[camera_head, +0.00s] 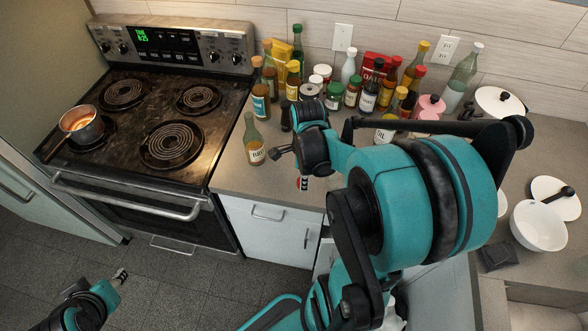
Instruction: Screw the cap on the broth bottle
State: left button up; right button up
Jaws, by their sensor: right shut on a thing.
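The broth bottle (253,142) stands upright on the counter just right of the stove. It is clear green-grey with a white label and amber liquid low inside. I see no cap on its narrow neck. My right gripper (279,136) is close to its right side, dark fingers pointing left. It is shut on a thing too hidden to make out. I cannot make out the cap anywhere. My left gripper (119,278) hangs low over the floor at the bottom left, far from the bottle. Its fingers are too small to read as open or shut.
Several bottles, jars and tins crowd the back of the counter (237,178). A coil stove (140,85) with a copper-coloured pot (82,124) is at left. A white bowl (539,226) is at far right. Counter in front of the broth bottle is clear.

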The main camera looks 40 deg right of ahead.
jog(key=s+r, duration=0.2)
jog(key=s, duration=0.1)
jog(key=s+p, duration=0.1)
jog(key=shift+s+a+r, duration=0.25)
jog(key=shift+r, duration=0.15)
